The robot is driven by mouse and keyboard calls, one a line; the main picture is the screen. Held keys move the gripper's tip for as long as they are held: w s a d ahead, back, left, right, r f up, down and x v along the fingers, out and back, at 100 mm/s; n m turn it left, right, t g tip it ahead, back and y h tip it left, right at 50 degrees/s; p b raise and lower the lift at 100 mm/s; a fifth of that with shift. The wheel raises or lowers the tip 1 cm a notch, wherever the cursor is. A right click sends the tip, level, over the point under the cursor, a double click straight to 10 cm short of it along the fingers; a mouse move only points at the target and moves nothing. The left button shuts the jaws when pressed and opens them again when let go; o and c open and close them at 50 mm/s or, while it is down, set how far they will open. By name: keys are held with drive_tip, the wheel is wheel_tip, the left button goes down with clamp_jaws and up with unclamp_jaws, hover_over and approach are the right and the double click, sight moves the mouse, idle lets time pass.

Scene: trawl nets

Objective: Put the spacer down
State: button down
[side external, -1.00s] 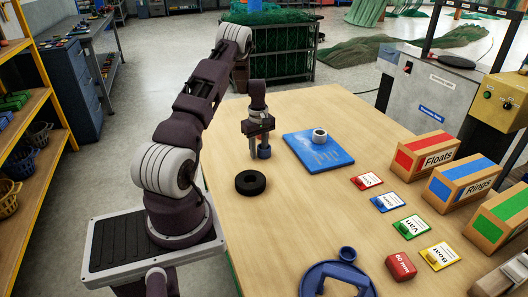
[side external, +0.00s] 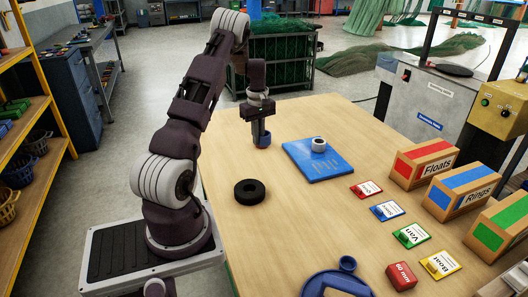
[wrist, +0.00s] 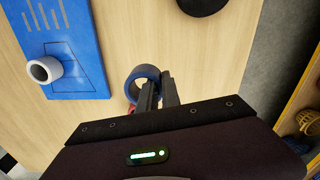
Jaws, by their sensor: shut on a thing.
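A short blue ring, which I take as the spacer (side external: 264,141), is at the tips of my gripper (side external: 262,134). In the wrist view the blue ring (wrist: 146,72) is pinched at its wall by the two dark fingers of my gripper (wrist: 158,85), its opening visible. My gripper is shut on it and points down over the wooden table. I cannot tell whether the ring touches the tabletop. A blue board (side external: 308,168) lies to the right of the ring, with a white-grey ring (side external: 318,144) on it.
A thick black ring (side external: 249,191) lies on the wooden table (side external: 300,225) nearer the camera. Coloured label cards (side external: 388,209), a red block (side external: 401,276) and boxes marked Floats (side external: 424,164) and Rings (side external: 463,190) stand to the right.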

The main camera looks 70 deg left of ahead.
drive_tip(key=w+d+r+m, duration=0.1)
drive_tip(key=w+d+r, duration=0.15)
drive_tip(key=w, duration=0.55)
drive_tip(key=m, duration=0.1)
approach(301, 165)
wheel_tip(301, 165, down, 6)
drive_tip(key=shift+w+a+f, duration=0.1)
drive_tip(key=shift+f, duration=0.05)
drive_tip(key=c, duration=1.6)
unclamp_jaws()
drive_tip(key=shift+f, duration=0.1)
drive_tip(key=shift+o, duration=0.2)
